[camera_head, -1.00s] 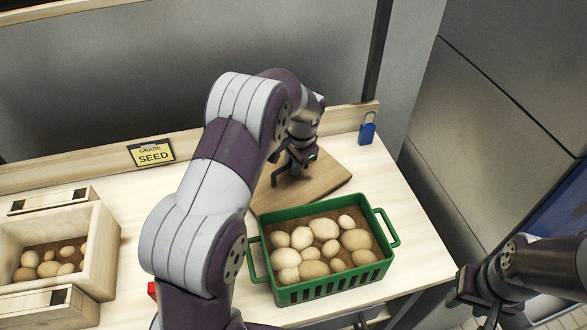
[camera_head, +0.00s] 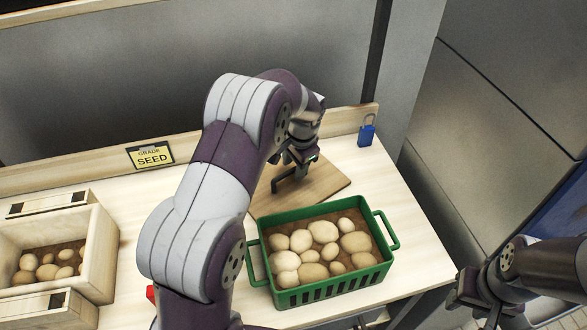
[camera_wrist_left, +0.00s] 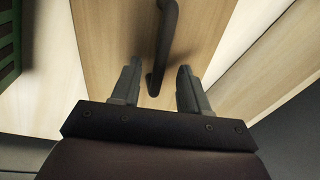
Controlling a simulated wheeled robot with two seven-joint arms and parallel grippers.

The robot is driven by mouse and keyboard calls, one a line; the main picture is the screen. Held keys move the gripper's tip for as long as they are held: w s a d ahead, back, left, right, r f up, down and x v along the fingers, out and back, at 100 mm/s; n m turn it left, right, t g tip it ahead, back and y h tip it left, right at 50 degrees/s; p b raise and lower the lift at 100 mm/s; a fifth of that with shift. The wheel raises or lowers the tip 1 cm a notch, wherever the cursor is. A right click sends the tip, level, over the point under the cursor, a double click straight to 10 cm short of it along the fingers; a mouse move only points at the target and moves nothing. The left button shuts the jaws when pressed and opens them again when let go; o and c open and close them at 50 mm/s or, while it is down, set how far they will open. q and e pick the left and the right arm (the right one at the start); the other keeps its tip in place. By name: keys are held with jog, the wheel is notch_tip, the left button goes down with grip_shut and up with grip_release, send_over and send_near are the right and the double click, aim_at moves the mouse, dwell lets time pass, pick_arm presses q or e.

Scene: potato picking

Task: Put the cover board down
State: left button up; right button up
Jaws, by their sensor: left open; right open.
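The wooden cover board (camera_head: 325,181) lies flat on the table behind the green crate. Its dark bar handle (camera_head: 290,179) stands up from it. My left gripper (camera_head: 298,160) is just above the handle. In the left wrist view, the open fingers of my left gripper (camera_wrist_left: 157,88) stand on either side of the end of the handle (camera_wrist_left: 164,45), apart from it, over the board (camera_wrist_left: 105,30). My right gripper (camera_head: 484,310) is at the lower right, off the table edge, empty. My left arm hides part of the board's left side.
The green crate (camera_head: 330,290) holds several potatoes, close in front of the board. A wooden box (camera_head: 100,255) with potatoes stands at the left. A blue padlock-shaped item (camera_head: 366,134) and a "SEED" sign (camera_head: 151,155) are at the back ledge.

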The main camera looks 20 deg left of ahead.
aim_at(298, 186)
pick_arm(q)
notch_tip(298, 186, up, 10)
jog(key=s+d+p, duration=0.1)
jog(key=shift+d+f, duration=0.15)
jog(key=shift+d, duration=0.15)
jog(key=shift+s+f, duration=0.1)
jog(key=shift+s, duration=0.05)
